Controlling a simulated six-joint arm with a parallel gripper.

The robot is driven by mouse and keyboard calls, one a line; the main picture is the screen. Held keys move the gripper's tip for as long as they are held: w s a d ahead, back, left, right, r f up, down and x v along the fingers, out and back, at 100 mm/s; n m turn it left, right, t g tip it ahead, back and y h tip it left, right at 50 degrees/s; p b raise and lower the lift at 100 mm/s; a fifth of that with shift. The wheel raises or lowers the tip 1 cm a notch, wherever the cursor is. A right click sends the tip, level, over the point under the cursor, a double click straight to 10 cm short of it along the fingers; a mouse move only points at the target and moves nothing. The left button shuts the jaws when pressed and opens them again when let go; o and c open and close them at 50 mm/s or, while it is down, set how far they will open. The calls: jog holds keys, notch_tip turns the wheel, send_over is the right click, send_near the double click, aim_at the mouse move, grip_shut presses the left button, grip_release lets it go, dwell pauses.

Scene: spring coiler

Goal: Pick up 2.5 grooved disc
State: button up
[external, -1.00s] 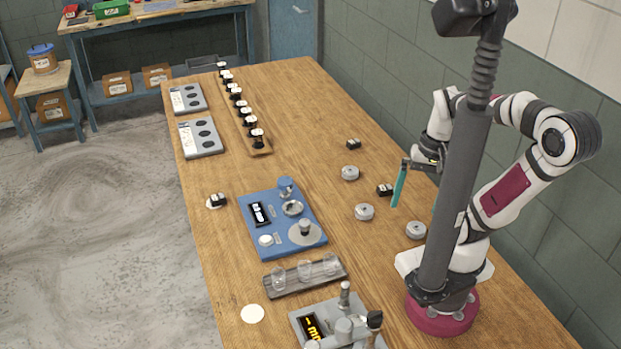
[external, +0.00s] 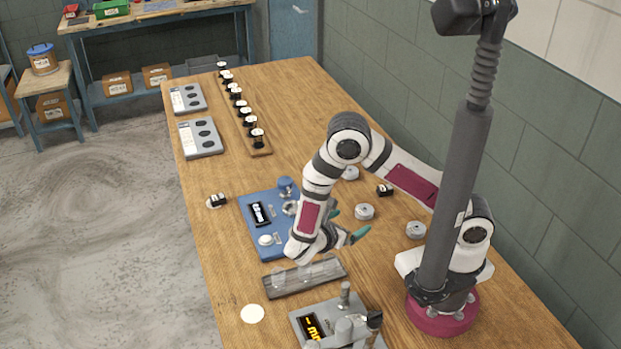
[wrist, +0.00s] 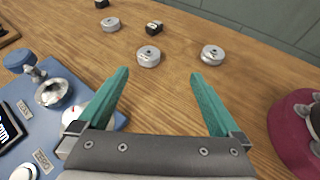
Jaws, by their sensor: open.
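Three grey grooved discs lie on the wooden table; their size markings are too small to read, so I cannot tell which is 2.5. In the wrist view, the far disc (wrist: 110,24) is at upper left, the middle disc (wrist: 148,56) is just beyond the fingertips, and the right disc (wrist: 212,55) is beyond the right finger. In the external view they are the far disc (external: 350,173), the middle disc (external: 364,212) and the near disc (external: 416,230). My gripper (wrist: 160,75) has its teal fingers spread, empty and apart from the discs.
The blue device (external: 256,243) with a metal cup is left of my gripper. A clear-vessel rack (external: 272,288) and a grey display device (external: 298,317) stand near the front. Bare wood lies between my fingers and the discs.

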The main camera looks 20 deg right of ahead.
aim_at(362, 212)
jog(key=shift+w+a+f+n+t+y, duration=0.15)
jog(key=shift+w+f+n+t, duration=0.15)
jog(key=shift+f+n, duration=0.2)
jog(key=shift+w+a+f+n+t+y, duration=0.1)
jog(key=shift+w+f+n+t+y, duration=0.1)
jog(key=shift+f+n+t, duration=0.25)
jog(key=x, duration=1.4)
jog(key=shift+d+f, duration=0.15)
jog(key=shift+f, duration=0.2)
grip_shut()
